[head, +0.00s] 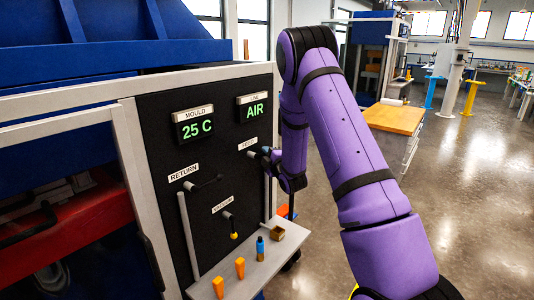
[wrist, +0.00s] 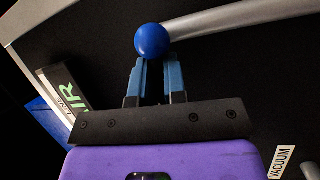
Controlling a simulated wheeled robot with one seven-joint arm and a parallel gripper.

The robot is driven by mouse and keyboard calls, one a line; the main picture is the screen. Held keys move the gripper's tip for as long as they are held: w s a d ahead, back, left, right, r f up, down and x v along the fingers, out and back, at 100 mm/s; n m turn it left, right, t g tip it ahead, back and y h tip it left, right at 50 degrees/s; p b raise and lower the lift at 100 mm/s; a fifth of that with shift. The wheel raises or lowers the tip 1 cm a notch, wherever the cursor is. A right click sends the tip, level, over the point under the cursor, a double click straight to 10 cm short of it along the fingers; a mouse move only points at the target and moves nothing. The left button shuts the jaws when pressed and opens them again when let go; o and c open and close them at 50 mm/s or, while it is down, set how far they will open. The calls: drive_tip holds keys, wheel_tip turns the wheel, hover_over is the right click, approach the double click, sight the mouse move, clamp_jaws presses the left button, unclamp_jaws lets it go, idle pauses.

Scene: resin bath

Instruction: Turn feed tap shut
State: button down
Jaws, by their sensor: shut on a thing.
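The feed tap is on the black panel beside the FEED label (head: 247,143); my arm hides most of it in the head view. In the wrist view its round blue knob (wrist: 152,40) sits at the tips of my gripper (wrist: 155,62). In the head view my gripper (head: 268,155) is at the panel, just right of the FEED label. A grey bar (wrist: 235,20) runs right from behind the knob.
The return tap (head: 192,187) and the yellow-tipped vacuum tap (head: 232,225) are left and below. The displays read 25 C (head: 196,130) and AIR (head: 254,112). Open floor lies right.

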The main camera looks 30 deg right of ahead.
drive_tip(key=f+m+g, duration=0.1)
drive_tip(key=m, duration=0.2)
drive_tip(key=a+f+m+g, duration=0.1)
drive_tip(key=m, duration=0.1)
drive_tip(key=a+f+m+g, duration=0.1)
drive_tip(key=f+m+g, duration=0.1)
drive_tip(key=m, duration=0.1)
drive_tip(key=shift+s+m+y, duration=0.3)
drive_tip(key=shift+s+y, duration=0.1)
drive_tip(key=m, duration=0.1)
drive_tip(key=a+m+g+y, duration=0.1)
drive_tip(key=shift+s+a+f+m, duration=0.25)
drive_tip(key=shift+s+f+m, duration=0.05)
drive_tip(key=shift+f, duration=0.1)
drive_tip(key=shift+s+a+f+m+g+y, duration=0.15)
drive_tip(key=shift+a+m+g+y, duration=0.25)
drive_tip(key=shift+m, duration=0.2)
drive_tip(key=shift+s+a+m+g+y, duration=0.15)
drive_tip(key=shift+a+m+g+y, duration=0.15)
drive_tip(key=shift+a+m+y, duration=0.25)
drive_tip(key=c, duration=1.2)
unclamp_jaws()
drive_tip(key=v, duration=1)
drive_tip(key=shift+s, duration=0.35)
